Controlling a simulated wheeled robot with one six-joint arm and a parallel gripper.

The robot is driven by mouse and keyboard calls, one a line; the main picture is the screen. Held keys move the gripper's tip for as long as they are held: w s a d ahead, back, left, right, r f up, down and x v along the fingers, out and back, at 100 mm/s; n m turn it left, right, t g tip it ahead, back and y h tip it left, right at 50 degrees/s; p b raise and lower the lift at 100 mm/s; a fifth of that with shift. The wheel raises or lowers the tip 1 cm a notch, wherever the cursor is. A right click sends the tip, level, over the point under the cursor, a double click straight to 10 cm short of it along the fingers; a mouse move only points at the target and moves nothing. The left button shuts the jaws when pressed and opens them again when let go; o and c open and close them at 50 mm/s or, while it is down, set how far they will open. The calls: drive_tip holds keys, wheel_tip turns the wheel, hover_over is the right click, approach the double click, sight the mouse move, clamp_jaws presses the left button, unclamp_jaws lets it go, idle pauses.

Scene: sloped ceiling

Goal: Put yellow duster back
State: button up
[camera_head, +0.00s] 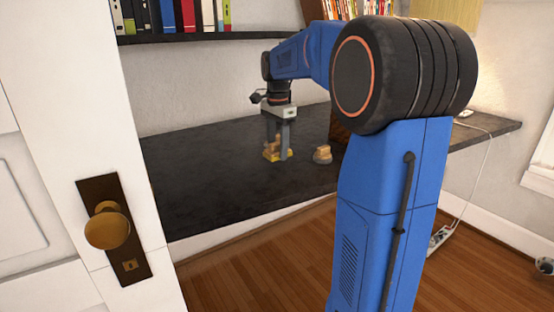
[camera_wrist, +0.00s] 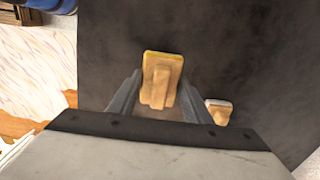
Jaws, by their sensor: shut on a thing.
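The yellow duster (camera_head: 275,149) has a yellow base and a wooden handle and is at the dark desk's surface. My gripper (camera_head: 277,146) points down over it and is shut on it. In the wrist view the duster (camera_wrist: 159,80) is between the two fingers of my gripper (camera_wrist: 155,95), its handle facing the camera. I cannot tell whether its base touches the desk. A second duster with a pale base (camera_head: 323,154) lies on the desk to the right, apart from my gripper, and shows in the wrist view (camera_wrist: 219,111).
The dark desk (camera_head: 210,190) has free room left of the dusters. A shelf of books (camera_head: 180,36) hangs above it. A brown wooden upright (camera_head: 338,125) stands behind my arm. A white door with a brass knob (camera_head: 107,228) is at the left front.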

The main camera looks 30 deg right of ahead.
sight(278, 167)
drive_tip(key=shift+f, duration=1.9)
drive_tip(key=shift+s+f, duration=0.1)
drive_tip(key=shift+f, duration=0.2)
drive_tip(key=o, duration=1)
drive_tip(key=shift+f, duration=0.15)
wheel_tip(278, 167, up, 13)
